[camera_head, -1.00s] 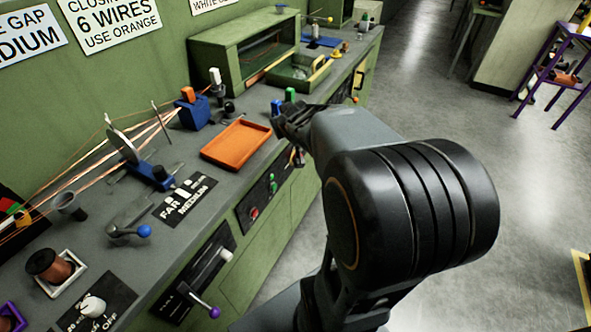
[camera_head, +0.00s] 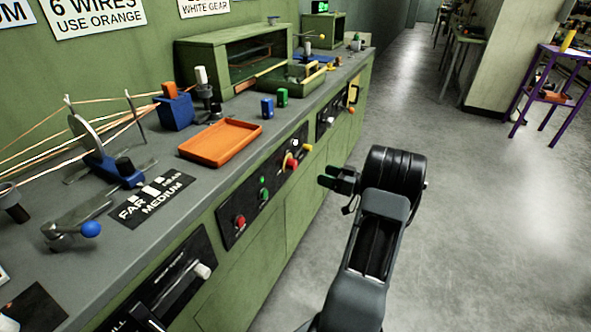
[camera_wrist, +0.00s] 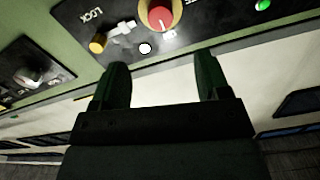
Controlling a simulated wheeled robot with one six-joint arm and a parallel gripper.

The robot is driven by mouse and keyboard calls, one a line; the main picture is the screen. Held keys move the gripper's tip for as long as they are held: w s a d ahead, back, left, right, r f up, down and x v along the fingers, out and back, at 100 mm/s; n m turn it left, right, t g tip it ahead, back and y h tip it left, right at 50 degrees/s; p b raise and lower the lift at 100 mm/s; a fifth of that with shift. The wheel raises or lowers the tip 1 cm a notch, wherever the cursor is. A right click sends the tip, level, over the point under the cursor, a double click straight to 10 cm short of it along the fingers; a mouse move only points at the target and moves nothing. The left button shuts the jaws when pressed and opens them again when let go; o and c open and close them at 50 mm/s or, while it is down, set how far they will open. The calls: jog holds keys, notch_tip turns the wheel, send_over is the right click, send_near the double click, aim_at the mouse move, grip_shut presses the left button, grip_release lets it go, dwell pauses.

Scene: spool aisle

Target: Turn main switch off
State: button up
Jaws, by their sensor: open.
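A red rotary knob on a yellow ring, which looks like the main switch (camera_head: 290,163), sits on a black panel on the bench front. It also shows at the top of the wrist view (camera_wrist: 157,14), partly cut off, with a white mark. Beside it is a pale lever (camera_wrist: 120,32) with a yellow end, near the word LOCK. My gripper (camera_head: 336,179) is out in front of the bench, right of the knob and apart from it. In the wrist view my gripper (camera_wrist: 162,68) is open and empty, its fingertips just below the panel.
A green button (camera_head: 264,194) and a red button (camera_head: 240,221) sit left on the same panel. Another panel (camera_head: 333,116) with a pale knob lies farther along. An orange tray (camera_head: 221,143) rests on the bench top. The aisle floor at right is clear.

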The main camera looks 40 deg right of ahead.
aim_at(296, 165)
jog(key=b+x, duration=0.2)
jog(key=x, duration=1)
jog(key=shift+a+r, duration=0.1)
jog(key=c, duration=0.9)
